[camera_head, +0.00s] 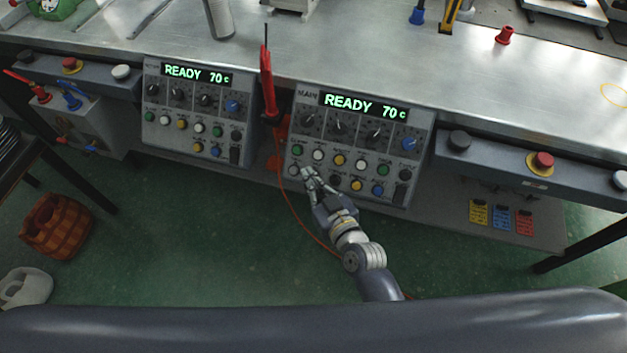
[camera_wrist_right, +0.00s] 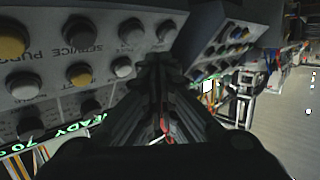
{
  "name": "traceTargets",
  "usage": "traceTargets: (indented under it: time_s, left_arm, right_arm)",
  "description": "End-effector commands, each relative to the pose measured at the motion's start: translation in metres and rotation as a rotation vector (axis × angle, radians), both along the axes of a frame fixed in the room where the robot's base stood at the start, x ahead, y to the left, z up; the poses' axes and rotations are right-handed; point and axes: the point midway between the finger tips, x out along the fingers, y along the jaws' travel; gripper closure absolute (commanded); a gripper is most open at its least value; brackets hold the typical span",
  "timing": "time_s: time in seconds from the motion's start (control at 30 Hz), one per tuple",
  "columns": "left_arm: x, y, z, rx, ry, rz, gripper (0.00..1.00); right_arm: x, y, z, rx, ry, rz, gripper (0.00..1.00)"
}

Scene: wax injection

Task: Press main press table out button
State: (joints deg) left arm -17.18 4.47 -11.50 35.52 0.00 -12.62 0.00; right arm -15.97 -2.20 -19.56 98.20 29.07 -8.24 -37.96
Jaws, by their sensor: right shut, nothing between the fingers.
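The MAIN control panel (camera_head: 348,128) stands on the front of the bench, its display reading READY 70 c. It has knobs above two rows of coloured buttons. The labels are too small to tell which is table out. My right gripper (camera_head: 306,174) is shut and empty at the lower left of this panel. Contact cannot be told. My left gripper is not in view.
A second READY 70 c panel (camera_head: 193,112) stands to the left. A red tool (camera_head: 268,88) with a hanging orange cable is between the panels. A red stop button (camera_head: 542,161) is on the right bench rail. The green floor is open in front.

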Motion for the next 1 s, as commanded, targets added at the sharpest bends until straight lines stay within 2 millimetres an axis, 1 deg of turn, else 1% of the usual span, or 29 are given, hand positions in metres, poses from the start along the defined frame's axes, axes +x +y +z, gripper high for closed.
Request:
traceTargets:
  time_s: [0.03, 0.1, 0.23, 1.0]
  left_arm:
    - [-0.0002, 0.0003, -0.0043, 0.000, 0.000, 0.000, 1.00]
    - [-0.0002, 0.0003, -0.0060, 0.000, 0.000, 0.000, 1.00]
    - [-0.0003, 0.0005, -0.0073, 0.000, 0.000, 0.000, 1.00]
    - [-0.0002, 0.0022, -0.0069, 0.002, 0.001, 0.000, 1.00]
  right_arm:
    - [0.0039, -0.0013, -0.0043, 0.000, -0.001, 0.000, 1.00]
    - [0.0067, -0.0023, -0.0069, -0.001, 0.000, 0.000, 1.00]
    - [0.0100, -0.0034, -0.0081, -0.001, 0.000, 0.000, 1.00]
    - [0.0101, -0.0035, -0.0082, 0.000, 0.001, 0.000, 1.00]
